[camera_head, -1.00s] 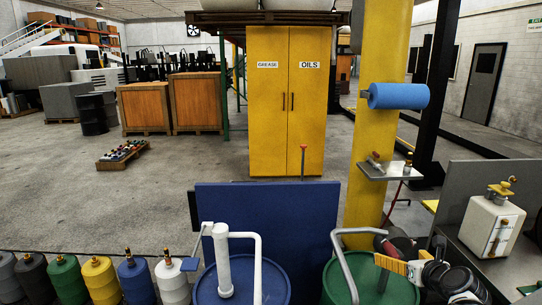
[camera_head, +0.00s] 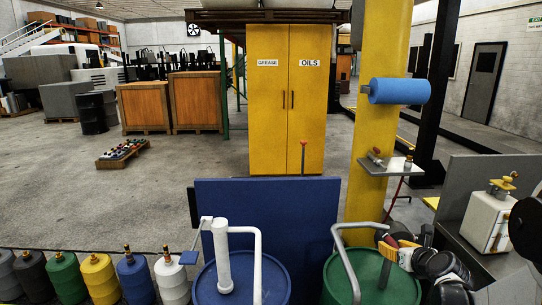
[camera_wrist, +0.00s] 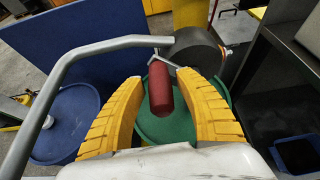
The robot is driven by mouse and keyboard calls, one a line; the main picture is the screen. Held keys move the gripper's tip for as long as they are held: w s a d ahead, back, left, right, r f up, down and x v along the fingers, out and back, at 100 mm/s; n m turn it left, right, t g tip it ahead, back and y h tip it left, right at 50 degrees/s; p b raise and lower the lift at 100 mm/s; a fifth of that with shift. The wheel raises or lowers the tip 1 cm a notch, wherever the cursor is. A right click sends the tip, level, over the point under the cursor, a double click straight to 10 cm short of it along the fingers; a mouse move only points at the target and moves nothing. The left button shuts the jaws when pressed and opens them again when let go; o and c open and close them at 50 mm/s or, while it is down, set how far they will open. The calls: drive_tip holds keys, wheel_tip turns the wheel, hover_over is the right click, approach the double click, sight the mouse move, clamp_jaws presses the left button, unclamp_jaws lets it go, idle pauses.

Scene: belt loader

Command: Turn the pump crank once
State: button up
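The pump crank's red handle (camera_wrist: 160,90) stands in the middle of the wrist view, joined by a thin grey arm to the dark round pump body (camera_wrist: 198,52). My gripper (camera_wrist: 158,78) has its yellow fingers on both sides of the handle, with visible gaps, so it is open around it. The pump sits over the green drum (camera_wrist: 145,128), with a grey bent pipe (camera_wrist: 62,82) to the left. In the head view my gripper (camera_head: 393,249) is beside the pump above the green drum (camera_head: 368,270) and partly hides the crank.
The blue drum (camera_head: 208,283) with its white pump stands left of the green drum. A blue panel (camera_head: 265,215) and yellow post (camera_head: 372,120) rise behind. At right is a bench with a white box (camera_head: 490,220). Several small coloured drums line the lower left.

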drive_tip(key=c, duration=0.7)
drive_tip(key=shift+o, duration=0.2)
